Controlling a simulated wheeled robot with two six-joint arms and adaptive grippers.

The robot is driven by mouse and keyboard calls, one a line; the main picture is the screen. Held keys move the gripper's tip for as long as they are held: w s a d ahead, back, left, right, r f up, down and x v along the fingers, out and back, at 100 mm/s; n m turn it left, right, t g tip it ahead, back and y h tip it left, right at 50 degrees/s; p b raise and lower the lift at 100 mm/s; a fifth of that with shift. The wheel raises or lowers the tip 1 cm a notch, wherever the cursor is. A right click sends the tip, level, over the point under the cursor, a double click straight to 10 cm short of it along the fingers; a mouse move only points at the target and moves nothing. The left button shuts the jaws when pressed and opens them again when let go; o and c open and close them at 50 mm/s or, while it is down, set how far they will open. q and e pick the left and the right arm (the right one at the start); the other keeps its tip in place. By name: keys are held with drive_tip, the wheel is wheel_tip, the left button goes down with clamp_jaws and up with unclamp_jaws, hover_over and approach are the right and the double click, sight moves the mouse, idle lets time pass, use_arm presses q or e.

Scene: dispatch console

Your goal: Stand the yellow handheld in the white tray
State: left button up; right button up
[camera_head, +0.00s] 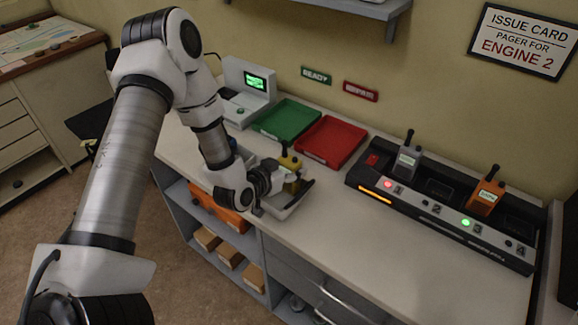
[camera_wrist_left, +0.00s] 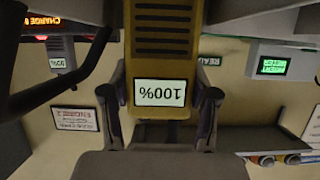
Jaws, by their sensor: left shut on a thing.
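The white tray (camera_head: 284,212) is partly hidden by my arm. My right gripper is not in view.
Behind are a green tray (camera_head: 286,120), a red tray (camera_head: 331,140) and a terminal (camera_head: 247,88). A charging rack (camera_head: 440,215) at right holds a grey handheld (camera_head: 407,161) and an orange one (camera_head: 486,195). The counter between is clear.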

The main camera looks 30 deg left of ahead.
use_arm(q)
drive_tip(key=shift+s+r, duration=0.15)
drive_tip(key=shift+s, duration=0.15)
drive_tip(key=shift+f, duration=0.2)
drive_tip(key=o, duration=1.2)
drive_tip(key=shift+o, duration=1)
drive_tip(key=shift+w+f, duration=0.1)
drive_tip(key=shift+w, duration=0.05)
